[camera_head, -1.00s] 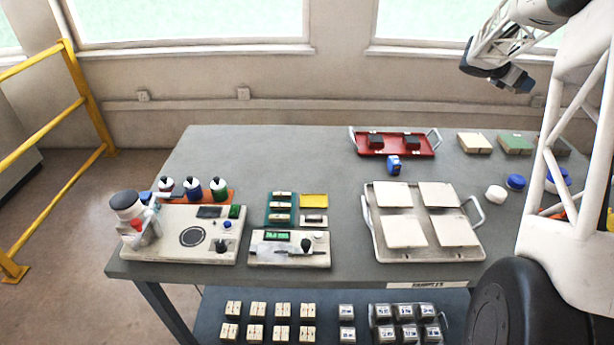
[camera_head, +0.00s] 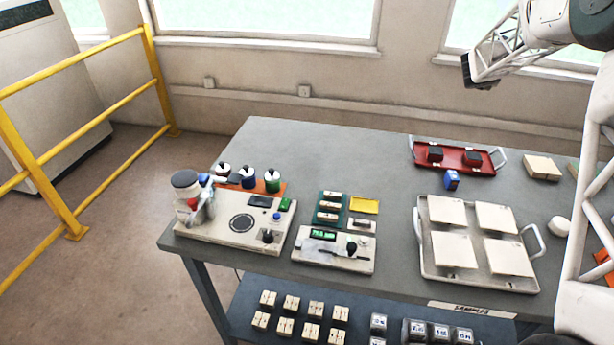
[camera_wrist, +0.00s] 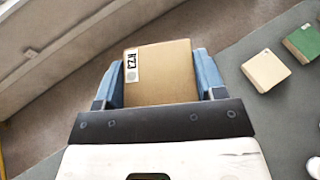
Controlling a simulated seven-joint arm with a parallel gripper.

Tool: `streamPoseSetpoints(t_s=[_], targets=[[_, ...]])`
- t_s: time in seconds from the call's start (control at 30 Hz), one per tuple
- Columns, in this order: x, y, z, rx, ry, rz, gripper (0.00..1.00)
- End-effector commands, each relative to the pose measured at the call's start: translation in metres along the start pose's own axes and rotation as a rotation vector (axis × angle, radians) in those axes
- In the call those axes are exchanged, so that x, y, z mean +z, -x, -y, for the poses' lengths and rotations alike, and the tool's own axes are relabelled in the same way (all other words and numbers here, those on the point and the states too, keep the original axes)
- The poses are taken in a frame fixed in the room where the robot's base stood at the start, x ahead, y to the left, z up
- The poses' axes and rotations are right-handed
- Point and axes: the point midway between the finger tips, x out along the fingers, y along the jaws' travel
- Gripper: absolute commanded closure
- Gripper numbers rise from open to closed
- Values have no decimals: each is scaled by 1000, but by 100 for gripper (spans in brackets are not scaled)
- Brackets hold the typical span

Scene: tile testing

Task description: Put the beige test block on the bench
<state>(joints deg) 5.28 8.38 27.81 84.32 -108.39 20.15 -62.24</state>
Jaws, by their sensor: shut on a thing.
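My gripper (camera_wrist: 153,82) is shut on a beige block (camera_wrist: 160,75) in the wrist view. The block is a plain tan box with a small white printed label on its left part. Blue fingers press on its left and right sides. Floor shows behind the block, beyond the bench edge. The grey bench (camera_head: 310,150) fills the middle of the head view, and its surface also shows at the right of the wrist view (camera_wrist: 225,125). In the head view I cannot make out the gripper's fingers or the held block.
A pale beige block (camera_head: 542,167) lies at the bench's back right, beside a green block (camera_wrist: 303,42) in the wrist view. A red tray (camera_head: 455,157) and a tile tray (camera_head: 425,270) stand right of centre. Instruments (camera_head: 240,225) occupy the front left. The bench's back left is clear.

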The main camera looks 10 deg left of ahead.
Motion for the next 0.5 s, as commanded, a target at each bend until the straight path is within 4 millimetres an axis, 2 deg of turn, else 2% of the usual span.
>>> streamPoseSetpoints(t_s=[0.03, 0.2, 0.5], targets=[[-1, 5, -16, 39, 17, 2, 72], [-5, 14, -52, 139, 57, 3, 72], [-11, 26, -93, 251, 103, 3, 72]])
